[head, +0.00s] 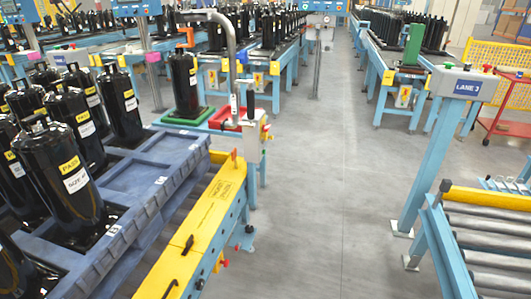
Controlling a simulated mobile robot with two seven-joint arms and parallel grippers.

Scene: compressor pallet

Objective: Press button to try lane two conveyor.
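A grey control box (446,81) stands on a light blue post (430,165) at the right. Its blue label (467,88) appears to read "LANE 2". Small buttons sit along the box's top, including a red one (487,68); their exact shapes are too small to tell. Neither of my grippers is in view.
A blue pallet (150,190) with black compressors is at the left, beside a yellow-topped conveyor rail (190,240). A roller conveyor (490,235) is at the lower right. A red cart (505,125) stands beyond the post. The grey floor (320,180) between is clear.

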